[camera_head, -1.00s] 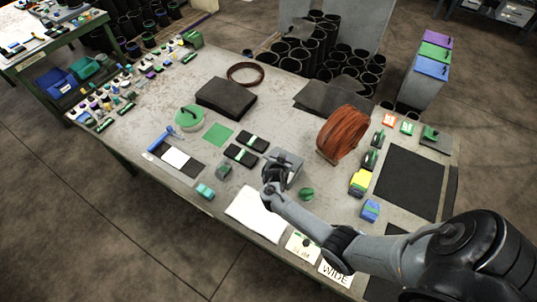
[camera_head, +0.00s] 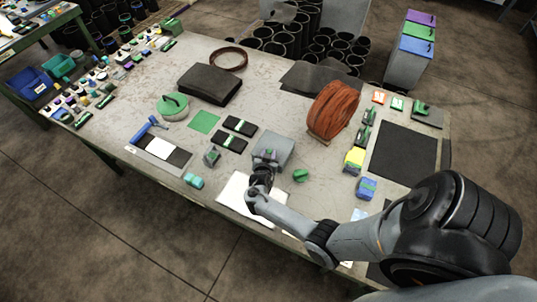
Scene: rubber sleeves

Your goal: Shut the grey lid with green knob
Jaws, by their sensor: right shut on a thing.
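A grey box-like thing with a flat grey top (camera_head: 281,144), which I take for the grey lid, sits near the middle front of the table. My right gripper (camera_head: 266,158) is at its near left edge, shut on a part of it. A little green shows between the fingers, and the fingers hide most of what they hold. I cannot tell how far the lid stands open. A separate small green piece (camera_head: 300,175) lies on the table just to the right. My left gripper is not in view.
A copper-coloured coil (camera_head: 334,108) stands behind to the right. Green-and-black blocks (camera_head: 229,141) lie to the left, and a small grey-green piece (camera_head: 211,156) sits nearby. White paper (camera_head: 237,194) lies under my right forearm. A dark mat (camera_head: 404,150) lies at the right.

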